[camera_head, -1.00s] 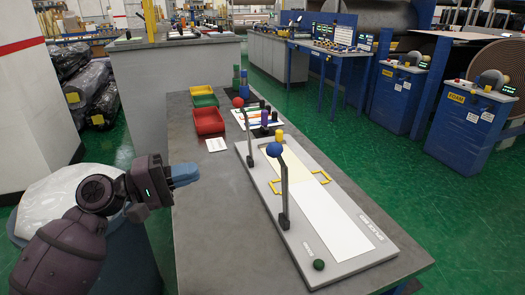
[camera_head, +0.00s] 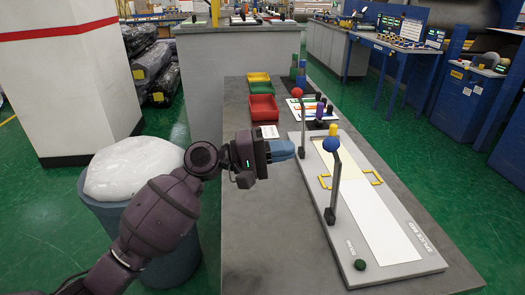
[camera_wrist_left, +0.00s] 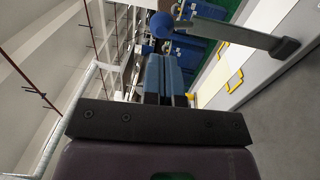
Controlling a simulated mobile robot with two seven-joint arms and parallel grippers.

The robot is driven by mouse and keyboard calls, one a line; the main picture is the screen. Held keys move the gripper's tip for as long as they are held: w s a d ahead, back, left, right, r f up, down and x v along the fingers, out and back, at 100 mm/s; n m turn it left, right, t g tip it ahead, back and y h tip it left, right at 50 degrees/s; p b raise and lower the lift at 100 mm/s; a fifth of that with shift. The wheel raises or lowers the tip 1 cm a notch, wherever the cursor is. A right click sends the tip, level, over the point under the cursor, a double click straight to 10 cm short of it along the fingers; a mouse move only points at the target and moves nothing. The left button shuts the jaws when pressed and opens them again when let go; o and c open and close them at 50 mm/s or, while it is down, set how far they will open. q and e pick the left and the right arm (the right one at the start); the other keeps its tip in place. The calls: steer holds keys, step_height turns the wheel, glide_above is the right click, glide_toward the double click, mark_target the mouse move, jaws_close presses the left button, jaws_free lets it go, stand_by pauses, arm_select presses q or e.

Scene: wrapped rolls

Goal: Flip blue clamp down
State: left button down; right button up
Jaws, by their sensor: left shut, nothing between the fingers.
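The blue clamp (camera_head: 331,144) is a blue ball on a dark lever arm, standing upright at the near left edge of the grey splice bed (camera_head: 400,268). In the left wrist view the blue ball (camera_wrist_left: 162,25) shows at the top, with its lever running right to its base. My left gripper (camera_head: 293,149) has blue fingers, shut and empty. In the head view it is left of the blue ball, at about its height in the picture, and apart from it. The shut fingertips also show in the left wrist view (camera_wrist_left: 164,62), below the ball. My right gripper is not in view.
A second upright lever with a red ball (camera_head: 298,92) stands farther back on the bed. Yellow brackets (camera_head: 372,178) and a green knob (camera_head: 360,264) are on the bed. Red, green and yellow bins (camera_head: 263,108) sit at the back left. The table's left front is clear.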

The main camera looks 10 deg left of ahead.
arm_select(q)
steer(key=shift+x, duration=2.9)
steer(key=shift+w+d, duration=0.1)
steer(key=shift+w, duration=0.05)
